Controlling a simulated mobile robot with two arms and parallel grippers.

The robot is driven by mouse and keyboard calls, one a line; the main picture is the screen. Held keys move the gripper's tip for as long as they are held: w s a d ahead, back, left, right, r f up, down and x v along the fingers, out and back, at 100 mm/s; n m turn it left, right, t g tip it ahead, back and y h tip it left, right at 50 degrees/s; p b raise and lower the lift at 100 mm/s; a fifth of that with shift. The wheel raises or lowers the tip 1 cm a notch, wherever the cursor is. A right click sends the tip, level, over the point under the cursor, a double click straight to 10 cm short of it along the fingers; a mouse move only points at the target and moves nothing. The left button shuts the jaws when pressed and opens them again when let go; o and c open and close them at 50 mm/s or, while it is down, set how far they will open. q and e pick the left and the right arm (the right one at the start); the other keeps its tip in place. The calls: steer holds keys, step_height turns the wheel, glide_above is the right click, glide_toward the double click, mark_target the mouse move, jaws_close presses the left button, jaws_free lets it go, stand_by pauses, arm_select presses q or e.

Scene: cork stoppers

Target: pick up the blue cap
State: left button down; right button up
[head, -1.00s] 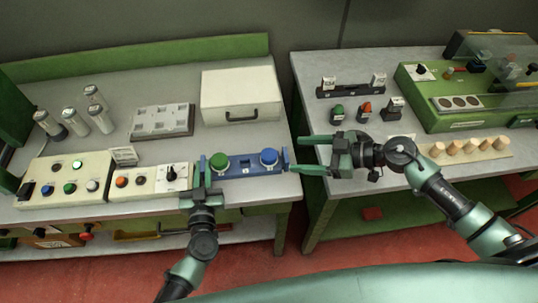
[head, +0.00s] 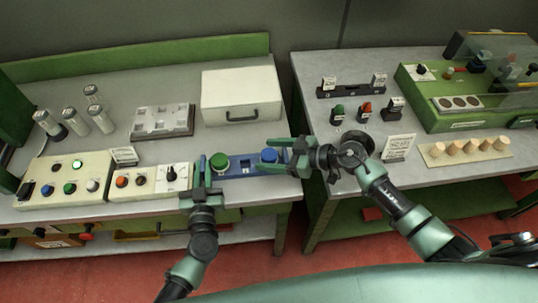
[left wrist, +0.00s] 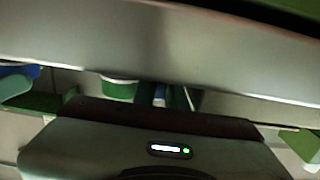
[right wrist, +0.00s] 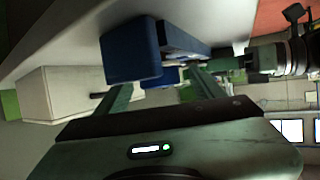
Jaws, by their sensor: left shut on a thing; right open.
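The blue cap (head: 269,155) sits at the right end of a blue stand (head: 240,171), with a green cap (head: 219,161) at its left. My right gripper (head: 277,154) is open, its fingers on either side of the blue cap; I cannot tell whether they touch it. In the right wrist view the blue cap (right wrist: 165,76) is partly hidden behind the stand's end block (right wrist: 130,52). My left gripper (head: 201,172) is shut on the left end of the stand. The left wrist view shows the green cap (left wrist: 119,89) beside its fingers.
A white case (head: 240,94) stands behind the stand. Button boxes (head: 66,180) lie to the left, a grey tray (head: 162,121) behind them. A gap separates the left table from the right one, which holds a cork board (head: 465,150) and a small sign (head: 398,148).

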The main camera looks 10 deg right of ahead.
mark_target(270, 154)
steer(key=shift+w+a+f, duration=0.1)
steer(key=shift+w+a, duration=0.05)
steer(key=shift+a, duration=0.1)
steer(key=c, duration=1.4)
step_height(270, 154, up, 10)
steer(key=shift+r, duration=0.1)
arm_select(q)
steer(key=c, duration=1.4)
jaws_free()
arm_select(e)
steer(key=shift+d, duration=0.1)
arm_select(q)
steer(key=shift+o, duration=0.2)
arm_select(e)
steer(key=shift+d, duration=0.1)
